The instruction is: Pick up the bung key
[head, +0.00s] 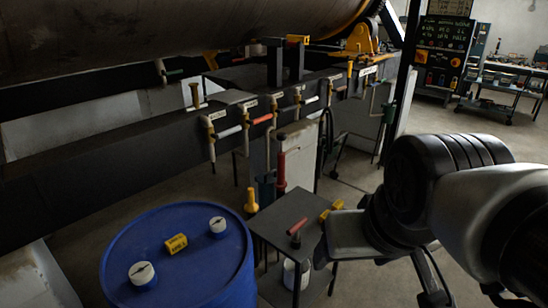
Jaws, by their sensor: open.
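What looks like the bung key (296,231), a small tool with a red bar handle on a dark stem, stands on the small dark table (272,222) near the picture's centre. My gripper (324,250) is at the table's right edge, to the right of the red-handled tool and apart from it. It is open, with nothing seen in it. Its fingers are partly hidden by my wrist and show only as dark shapes.
A blue drum (190,275) with two white caps and a yellow tag stands left of the table. A yellow block (332,209) lies at the table's far right corner. A white container (290,274) sits underneath. Pipes with valves (262,119) run behind. Floor at right is partly clear.

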